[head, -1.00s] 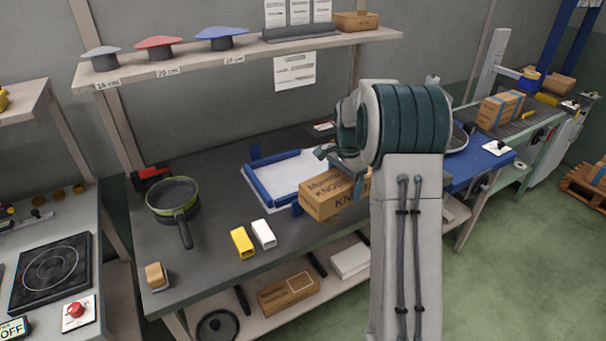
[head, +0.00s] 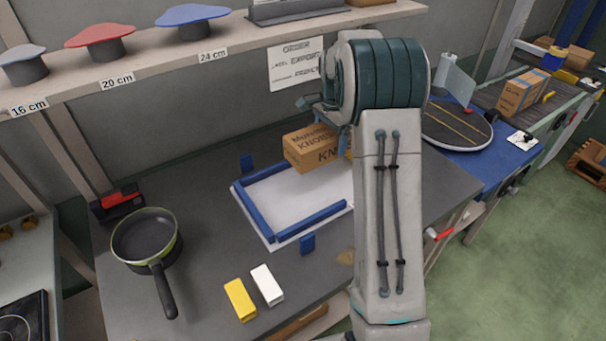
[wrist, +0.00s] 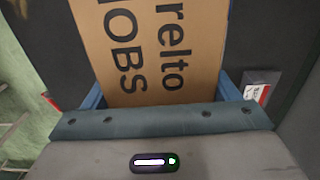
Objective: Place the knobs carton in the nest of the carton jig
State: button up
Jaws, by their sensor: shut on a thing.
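The knobs carton (head: 308,152) is a brown cardboard box with dark print. My gripper (wrist: 162,95) is shut on it, with a blue finger at each side in the wrist view; there the carton (wrist: 150,45) fills the middle. In the head view my arm hides the carton's right end. The carton jig is a white plate with blue rails (head: 252,213) on the grey bench, and its nest (head: 300,205) looks empty where I see it. The carton appears above the jig's back right part, apart from the plate. My arm hides the jig's right side.
A green-rimmed pan (head: 146,240) stands on the bench at left. A yellow block (head: 240,300) and a white block (head: 267,285) lie in front of the jig. A shelf (head: 240,45) with lids runs above the back. A conveyor (head: 500,95) is at far right.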

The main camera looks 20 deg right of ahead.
jog(key=s+a+f, duration=0.1)
jog(key=a+f, duration=0.1)
jog(key=a, duration=0.1)
jog(key=s+a+f+p, duration=0.1)
jog(key=a+f, duration=0.1)
jog(key=a, duration=0.2)
jog(key=s+a+f, duration=0.2)
jog(key=a, duration=0.1)
jog(key=shift+a+f+p, duration=0.25)
jog(key=shift+a+p, duration=0.05)
jog(key=shift+s+a+f, duration=0.1)
jog(key=shift+a+f, duration=0.05)
jog(key=shift+f, duration=0.1)
jog(key=shift+f+p, duration=0.35)
jog(key=shift+f, duration=1.55)
jog(key=shift+f, duration=0.2)
jog(key=o, duration=1.1)
jog(key=shift+c, duration=0.2)
jog(key=shift+r, duration=0.1)
